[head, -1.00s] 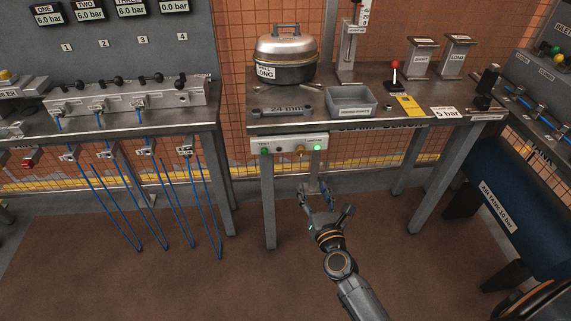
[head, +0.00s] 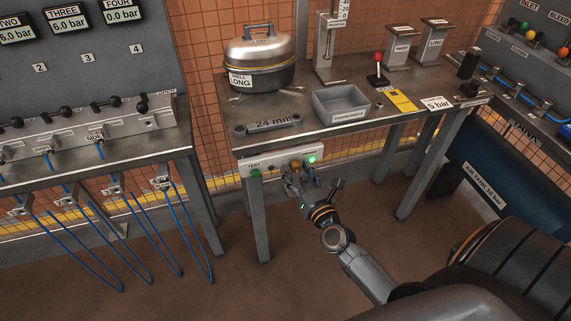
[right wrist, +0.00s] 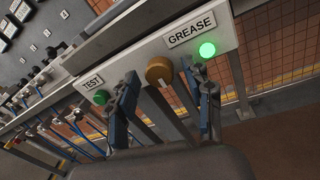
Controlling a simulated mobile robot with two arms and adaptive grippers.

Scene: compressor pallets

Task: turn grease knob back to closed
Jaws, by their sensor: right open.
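The grease knob (right wrist: 159,71) is a round orange-brown knob on the white control panel (right wrist: 150,52), near the GREASE label (right wrist: 190,29). In the head view the knob (head: 295,165) shows small, just above my fingers. My right gripper (head: 303,177) is open in front of the panel, below its face. In the right wrist view the fingers of my right gripper (right wrist: 160,76) point up at the panel, with the knob framed between their tips. I cannot tell whether they touch it. A green lamp (right wrist: 207,50) glows right of the knob. My left gripper is out of view.
A green TEST button (right wrist: 101,97) sits left of the knob. The bench (head: 345,135) above holds a lidded pot (head: 258,62), a grey tray (head: 341,103) and a red-topped lever (head: 378,66). A blue air tank (head: 482,180) stands at right. The floor below the bench is clear.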

